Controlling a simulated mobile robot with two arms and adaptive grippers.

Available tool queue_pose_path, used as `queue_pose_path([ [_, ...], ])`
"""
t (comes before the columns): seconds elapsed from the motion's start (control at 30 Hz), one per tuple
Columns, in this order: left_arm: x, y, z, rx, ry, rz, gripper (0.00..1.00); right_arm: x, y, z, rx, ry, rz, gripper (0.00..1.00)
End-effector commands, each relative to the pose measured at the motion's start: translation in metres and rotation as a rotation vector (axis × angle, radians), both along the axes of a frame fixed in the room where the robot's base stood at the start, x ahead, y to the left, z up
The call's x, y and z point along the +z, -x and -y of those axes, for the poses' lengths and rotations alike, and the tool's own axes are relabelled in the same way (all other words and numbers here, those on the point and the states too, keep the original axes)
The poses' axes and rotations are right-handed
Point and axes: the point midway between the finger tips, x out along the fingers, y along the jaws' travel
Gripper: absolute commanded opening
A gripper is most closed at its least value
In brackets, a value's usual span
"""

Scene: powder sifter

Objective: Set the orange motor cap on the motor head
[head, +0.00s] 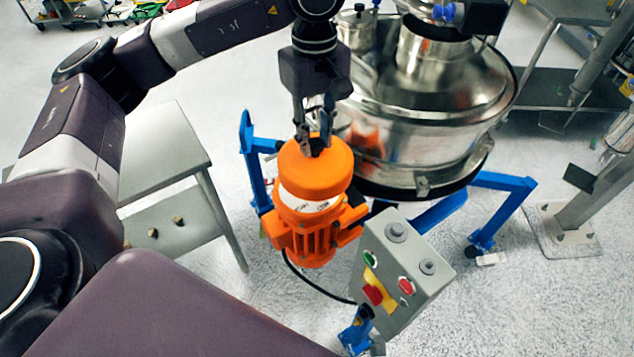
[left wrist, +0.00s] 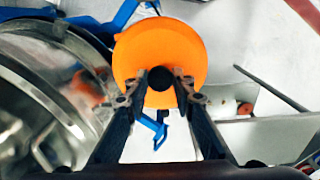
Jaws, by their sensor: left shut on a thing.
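The orange motor cap (head: 313,172) is a round, smooth disc with a dark knob, at the top of the orange motor (head: 312,240). My left gripper (head: 316,140) comes down from above and is shut on the cap's knob. The left wrist view shows the cap (left wrist: 160,45) face on, with the fingertips (left wrist: 160,82) at either side of the dark knob. The motor head under the cap is mostly hidden; a white label band shows just below the cap. I cannot tell whether the cap rests fully on the head or hovers slightly. My right gripper is not in view.
The steel sifter drum (head: 430,130) stands close to the right of the motor on a blue frame (head: 500,182). A grey control box (head: 400,265) with buttons is in front. A grey table (head: 165,150) stands to the left. Open floor lies at lower right.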

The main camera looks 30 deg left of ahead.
Motion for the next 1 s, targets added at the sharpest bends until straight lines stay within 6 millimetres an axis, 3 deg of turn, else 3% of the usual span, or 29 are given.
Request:
queue_pose_path([
  [0.13, 0.025, -0.026, -0.011, 0.297, 0.003, -0.002, 0.00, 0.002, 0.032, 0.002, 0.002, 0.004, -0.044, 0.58],
  [0.27, 0.045, -0.042, -0.021, 0.547, 0.004, -0.004, 0.00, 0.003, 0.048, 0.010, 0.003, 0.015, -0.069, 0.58],
  [0.4, 0.062, -0.055, -0.030, 0.771, 0.003, -0.005, 0.00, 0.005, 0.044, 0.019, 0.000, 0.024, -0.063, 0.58],
  [0.6, 0.076, -0.062, -0.037, 0.955, 0.003, -0.007, 0.00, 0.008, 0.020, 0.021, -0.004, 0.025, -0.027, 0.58],
  [0.77, 0.068, -0.064, -0.038, 0.995, 0.001, -0.009, 0.00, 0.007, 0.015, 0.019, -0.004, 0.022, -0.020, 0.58],
  [1.0, 0.025, -0.063, -0.037, 0.994, 0.001, -0.013, 0.00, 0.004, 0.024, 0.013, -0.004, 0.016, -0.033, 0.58],
])
